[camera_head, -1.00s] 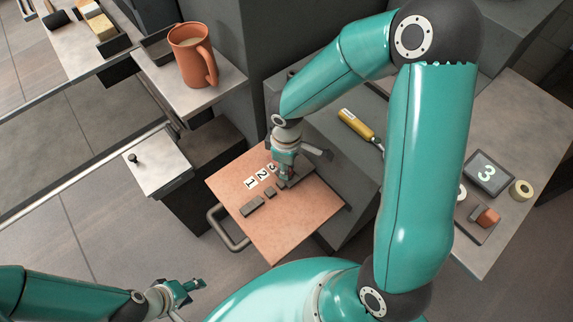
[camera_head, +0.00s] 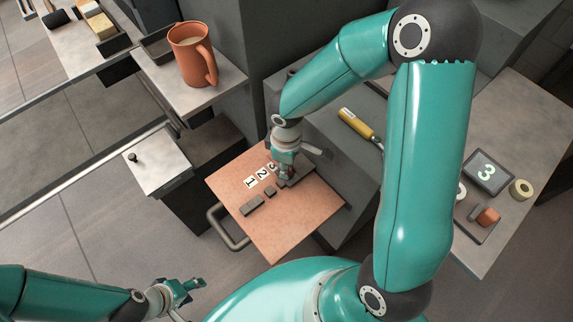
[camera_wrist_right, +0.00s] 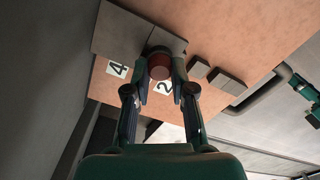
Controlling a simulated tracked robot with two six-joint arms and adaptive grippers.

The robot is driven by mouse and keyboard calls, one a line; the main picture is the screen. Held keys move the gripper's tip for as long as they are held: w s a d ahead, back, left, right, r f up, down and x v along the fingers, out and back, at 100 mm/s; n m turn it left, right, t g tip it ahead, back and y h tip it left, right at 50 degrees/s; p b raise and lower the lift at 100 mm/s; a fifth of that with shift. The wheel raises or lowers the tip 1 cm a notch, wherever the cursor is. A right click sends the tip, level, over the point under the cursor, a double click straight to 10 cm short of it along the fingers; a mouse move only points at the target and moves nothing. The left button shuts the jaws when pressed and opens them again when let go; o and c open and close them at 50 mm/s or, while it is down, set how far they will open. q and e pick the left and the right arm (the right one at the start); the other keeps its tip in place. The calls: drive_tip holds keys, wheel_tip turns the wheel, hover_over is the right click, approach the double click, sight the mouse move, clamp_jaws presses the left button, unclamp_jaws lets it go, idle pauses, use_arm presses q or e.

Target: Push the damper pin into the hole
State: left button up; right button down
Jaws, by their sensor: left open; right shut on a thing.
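My right gripper (camera_head: 288,176) is shut over the pinkish board (camera_head: 278,238), beside the number labels. In the right wrist view its fingers (camera_wrist_right: 158,88) close on a reddish-brown round-ended piece (camera_wrist_right: 160,66), which I take to be the damper pin. The piece is at the edge of a large dark grey slab (camera_wrist_right: 128,34). The hole is hidden, so I cannot tell how deep the pin sits. Labels 1, 2 and part of 3 show in the head view; 4 and 2 show in the wrist view. My left gripper (camera_head: 192,289) is open and empty at lower left, away from the board.
Smaller grey blocks (camera_head: 252,206) lie on the board near the labels. A curved handle bar (camera_head: 226,232) is at its left. A yellow-handled tool (camera_head: 356,124) lies behind. A tablet (camera_head: 489,173) showing 3 is at right. A mug (camera_head: 192,55) stands on the back-left shelf.

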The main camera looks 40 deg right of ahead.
drive_tip(key=c, duration=0.9)
unclamp_jaws()
wheel_tip(320, 180, up, 12)
